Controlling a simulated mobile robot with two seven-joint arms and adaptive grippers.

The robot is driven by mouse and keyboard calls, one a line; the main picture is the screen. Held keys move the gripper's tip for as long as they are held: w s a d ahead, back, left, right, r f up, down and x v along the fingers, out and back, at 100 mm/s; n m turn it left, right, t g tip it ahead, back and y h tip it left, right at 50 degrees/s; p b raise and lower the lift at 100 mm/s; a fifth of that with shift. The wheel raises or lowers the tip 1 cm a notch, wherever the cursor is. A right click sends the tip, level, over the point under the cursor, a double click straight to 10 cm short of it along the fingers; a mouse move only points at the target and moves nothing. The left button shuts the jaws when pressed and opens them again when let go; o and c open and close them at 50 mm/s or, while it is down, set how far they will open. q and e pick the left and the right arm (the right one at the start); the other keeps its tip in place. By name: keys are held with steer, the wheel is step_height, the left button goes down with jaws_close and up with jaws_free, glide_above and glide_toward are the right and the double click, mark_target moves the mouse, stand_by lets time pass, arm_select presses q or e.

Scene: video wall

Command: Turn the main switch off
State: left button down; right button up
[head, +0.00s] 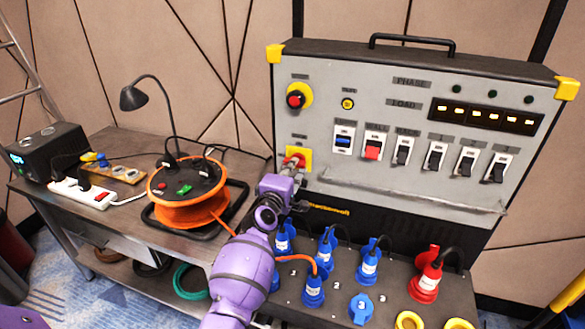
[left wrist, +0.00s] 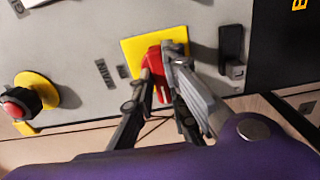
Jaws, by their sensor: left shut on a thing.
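The main switch (head: 296,160) is a red rotary handle on a yellow square plate, low on the left side of the grey power panel (head: 350,185). In the left wrist view the red handle (left wrist: 153,70) sits between the fingers of my left gripper (left wrist: 163,80), which is shut on it. In the head view my left gripper (head: 290,185) reaches up to the switch from below and partly covers it. The handle's exact angle is hard to read behind the fingers. My right gripper is not in view.
A red emergency button (head: 295,100) is above the switch. A row of breakers (head: 402,152) is to the right. Blue plugs (head: 313,285) and a red plug (head: 426,280) stand below. An orange cable reel (head: 190,212) and a power strip (head: 82,193) are on the left bench.

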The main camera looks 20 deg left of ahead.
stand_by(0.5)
arm_select(q)
steer(key=c, duration=1.7)
jaws_free()
steer(key=shift+c, duration=0.2)
steer(key=s, duration=1.2)
steer(key=shift+a, duration=0.15)
